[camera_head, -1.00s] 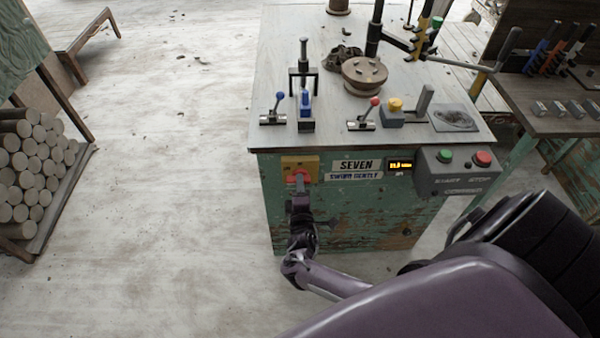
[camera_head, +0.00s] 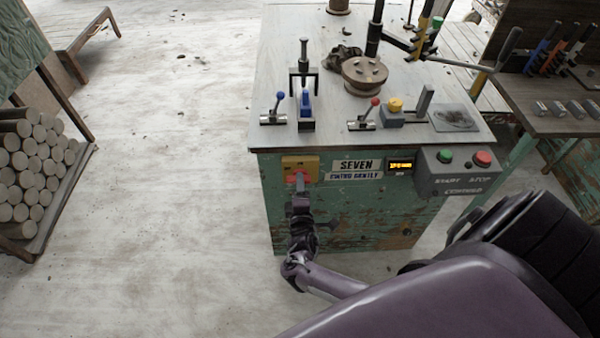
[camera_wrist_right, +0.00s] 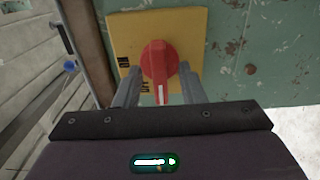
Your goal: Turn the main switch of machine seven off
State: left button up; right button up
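The main switch of machine seven is a red rotary knob (camera_wrist_right: 160,65) on a yellow plate (camera_wrist_right: 197,28), on the green front of the cabinet labelled SEVEN (camera_head: 356,165). In the wrist view the knob's handle, with a white line, points down the picture. ON and part of another label show on the plate, left of the knob. My right gripper (camera_wrist_right: 161,80) has one finger on each side of the knob, with narrow gaps showing; it also shows in the head view (camera_head: 300,183), in front of the switch. My left gripper is out of view.
Right of the switch are a lit display (camera_head: 400,165) and a grey box with a green button (camera_head: 445,156) and a red button (camera_head: 482,159). Small levers and a round wheel head (camera_head: 365,72) stand on the cabinet top. Stacked logs (camera_head: 30,165) lie far left; floor between is clear.

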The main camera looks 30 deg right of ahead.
jog(key=v, duration=0.7)
jog(key=shift+a, duration=0.15)
jog(key=shift+s+f, duration=0.1)
jog(key=shift+f, duration=0.05)
jog(key=s+f+m+g+y, duration=0.1)
jog(key=s+f+g+y, duration=0.1)
jog(key=s+f, duration=0.35)
jog(key=s+a+f+m+g+y, duration=0.1)
jog(key=s+f+g, duration=0.1)
jog(key=f, duration=0.6)
jog(key=s+f+m+g+y, duration=0.2)
jog(key=s+f, duration=0.1)
jog(key=f, duration=0.4)
jog(key=s+a+f+m+g+y, duration=0.2)
jog(key=s+f+g, duration=0.2)
jog(key=s, duration=0.8)
jog(key=s+a+f+m+g+y, duration=0.2)
jog(key=s+f, duration=0.6)
jog(key=s, duration=0.5)
jog(key=shift+s+a+m+g, duration=0.15)
jog(key=shift+s+m+g, duration=0.15)
jog(key=shift+m+g, duration=0.65)
jog(key=shift+s+n+g, duration=0.1)
jog(key=shift+n+g, duration=0.15)
